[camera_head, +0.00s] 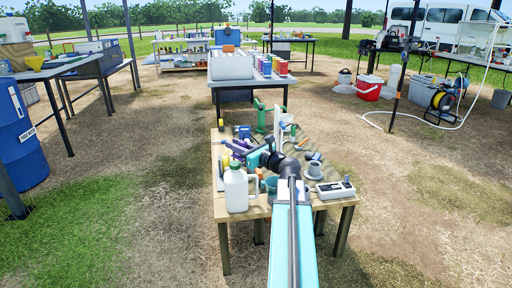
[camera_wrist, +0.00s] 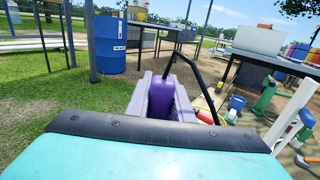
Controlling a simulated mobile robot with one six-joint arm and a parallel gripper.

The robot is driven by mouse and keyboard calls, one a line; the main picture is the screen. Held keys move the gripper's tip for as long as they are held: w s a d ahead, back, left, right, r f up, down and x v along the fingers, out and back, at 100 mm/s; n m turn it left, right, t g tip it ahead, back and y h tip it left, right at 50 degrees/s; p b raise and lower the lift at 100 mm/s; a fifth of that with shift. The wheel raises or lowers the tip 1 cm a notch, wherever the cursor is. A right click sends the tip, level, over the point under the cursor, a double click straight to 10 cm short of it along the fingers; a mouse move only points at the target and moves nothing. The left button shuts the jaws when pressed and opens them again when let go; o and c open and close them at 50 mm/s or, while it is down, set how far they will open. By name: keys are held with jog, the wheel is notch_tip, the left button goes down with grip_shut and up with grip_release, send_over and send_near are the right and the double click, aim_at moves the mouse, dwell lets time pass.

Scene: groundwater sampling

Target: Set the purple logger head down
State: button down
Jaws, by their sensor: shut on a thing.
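The purple logger head (camera_wrist: 161,100) sits between the grey jaws of my gripper (camera_wrist: 162,82) in the wrist view, and the jaws are shut on it. A thin black bail or rod arches up beside it on the right. In the head view, my gripper (camera_head: 246,157) is over the left part of the wooden table, with a small purple patch near it. The arm and wrist hide part of the tabletop there. I cannot tell whether the logger head touches the table.
The wooden table (camera_head: 341,200) holds a white jug (camera_head: 236,188) at its front left, a grey funnel-like cup (camera_head: 314,169), a meter box (camera_head: 335,190) at the right, and a green hand pump (camera_head: 268,115) behind. A blue barrel (camera_head: 22,140) stands far left.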

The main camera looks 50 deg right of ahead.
jog(key=a+f+n+g+y, duration=0.2)
jog(key=a+f+n+y, duration=0.1)
jog(key=a, duration=1)
jog(key=a+f+n+g+y, duration=0.3)
jog(key=a+y, duration=0.3)
jog(key=a, duration=0.6)
jog(key=w+a+f+n+g+y, duration=0.1)
jog(key=a+f+n+g+y, duration=0.1)
jog(key=a, duration=1.1)
jog(key=f+n+y, duration=0.1)
jog(key=n+y, duration=0.1)
jog(key=shift+a+f+g+y, duration=0.25)
jog(key=shift+a+g+y, duration=0.05)
jog(key=shift+a+y, duration=0.1)
